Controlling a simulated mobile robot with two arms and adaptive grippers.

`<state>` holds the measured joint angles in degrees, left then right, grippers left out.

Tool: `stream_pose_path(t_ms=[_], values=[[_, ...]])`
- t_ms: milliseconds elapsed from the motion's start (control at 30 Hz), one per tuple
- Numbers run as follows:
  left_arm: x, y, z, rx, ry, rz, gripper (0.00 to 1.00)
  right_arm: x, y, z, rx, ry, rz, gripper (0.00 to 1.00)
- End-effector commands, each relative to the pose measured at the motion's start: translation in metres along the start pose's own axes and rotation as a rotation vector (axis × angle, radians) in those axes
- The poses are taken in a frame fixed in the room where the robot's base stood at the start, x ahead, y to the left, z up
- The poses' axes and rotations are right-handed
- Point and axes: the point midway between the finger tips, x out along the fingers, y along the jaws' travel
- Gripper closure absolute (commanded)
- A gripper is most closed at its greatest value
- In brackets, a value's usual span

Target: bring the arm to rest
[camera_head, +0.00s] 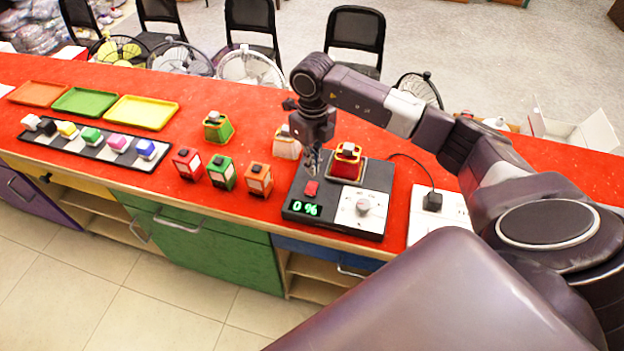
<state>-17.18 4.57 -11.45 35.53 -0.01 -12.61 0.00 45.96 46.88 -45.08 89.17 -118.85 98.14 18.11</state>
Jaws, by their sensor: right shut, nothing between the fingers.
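My right arm reaches in from the right over the red counter (215,100). Its gripper (312,172) points down, shut and empty, just above a black device near a red button (311,189). I cannot tell whether the fingertips touch the button. The device (322,212) has a green display reading "0 %" and a white panel with a grey knob (363,206). A red and yellow piece (346,163) stands on the back right of the device, right of the gripper. My left gripper is not in view.
Red, green and orange blocks (221,171) stand left of the device. A green piece (217,128) and a whitish one (287,143) stand behind. Coloured trays (141,112) and a strip of coloured cubes (100,147) lie at left. A power strip (424,213) is right of the device. Chairs and fans stand behind.

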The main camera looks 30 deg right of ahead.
Motion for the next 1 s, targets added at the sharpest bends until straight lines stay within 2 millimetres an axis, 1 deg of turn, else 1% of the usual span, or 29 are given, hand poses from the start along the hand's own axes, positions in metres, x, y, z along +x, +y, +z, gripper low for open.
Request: stream_pose_path(t_ms=[33, 233, 767, 867, 933, 967, 1000], values=[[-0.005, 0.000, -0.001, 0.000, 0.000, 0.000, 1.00, -0.007, 0.000, 0.000, 0.000, -0.001, 0.000, 1.00], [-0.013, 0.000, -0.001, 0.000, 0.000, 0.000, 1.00, -0.020, 0.000, 0.000, -0.001, -0.001, 0.001, 1.00], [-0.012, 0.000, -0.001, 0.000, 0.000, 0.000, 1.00, -0.019, 0.001, 0.000, -0.001, -0.001, 0.002, 1.00], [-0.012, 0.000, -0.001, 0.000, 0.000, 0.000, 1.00, -0.015, 0.014, 0.003, -0.016, -0.017, 0.037, 1.00], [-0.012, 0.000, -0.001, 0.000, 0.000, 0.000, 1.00, -0.011, 0.039, 0.009, -0.041, -0.051, 0.103, 1.00], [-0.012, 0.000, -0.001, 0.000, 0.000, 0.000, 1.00, -0.008, 0.054, 0.012, -0.054, -0.072, 0.145, 1.00], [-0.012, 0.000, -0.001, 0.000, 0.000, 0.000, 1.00, -0.007, 0.078, 0.017, -0.072, -0.105, 0.210, 1.00]])
